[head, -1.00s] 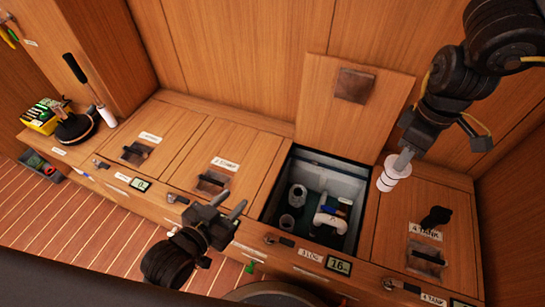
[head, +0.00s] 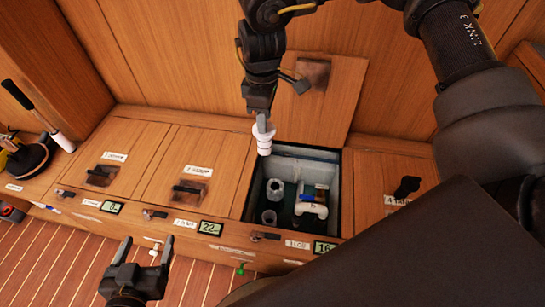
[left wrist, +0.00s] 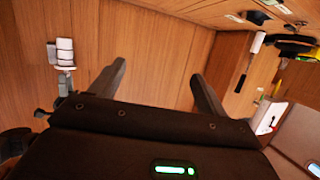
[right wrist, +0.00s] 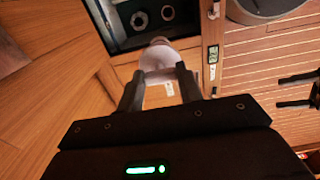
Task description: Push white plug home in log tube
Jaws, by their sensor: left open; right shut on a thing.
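The white plug (head: 264,142), a ribbed white cylinder, is in my right gripper (head: 263,122), which is shut on it. In the head view it hangs by the back left corner of the open locker (head: 340,200). The right wrist view also shows the plug (right wrist: 160,56) between the fingers. Two grey round fittings stand in the locker, one further back (head: 274,188) and one nearer (head: 269,217); I cannot tell which is the log tube. My left gripper (head: 147,247) is open and empty in front of the lockers.
The raised locker lid (head: 325,95) leans on the back wall. A white pipe elbow (head: 312,207) lies in the locker's right part. Closed lids with dark latches flank it. A white-handled tool (head: 62,140) and a dark disc (head: 27,160) lie at far left.

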